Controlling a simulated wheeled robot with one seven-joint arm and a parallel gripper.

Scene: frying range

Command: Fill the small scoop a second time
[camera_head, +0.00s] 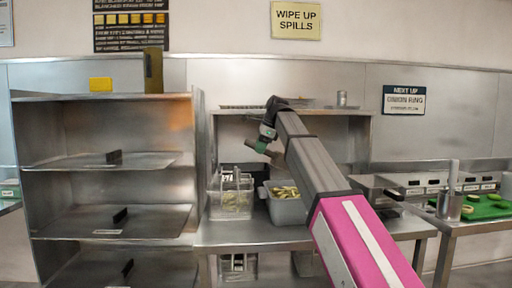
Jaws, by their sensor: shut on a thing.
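My gripper (263,147) is at the end of my arm, in front of the shelf and above the gap between the basket and the tub. It is shut on a small grey thing (276,158), which looks like the small scoop; it is tilted and partly hidden by my arm, and whether it holds anything cannot be told. A grey tub (290,213) of pale green-yellow cut pieces (283,191) stands on the steel table below. The scoop is above the tub, apart from its contents.
A clear-walled basket (231,211) with pale pieces stands left of the tub. A steel shelf (340,112) is behind my gripper. A rack (110,225) stands left. Fryers (380,183) and a green board (485,208) are right.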

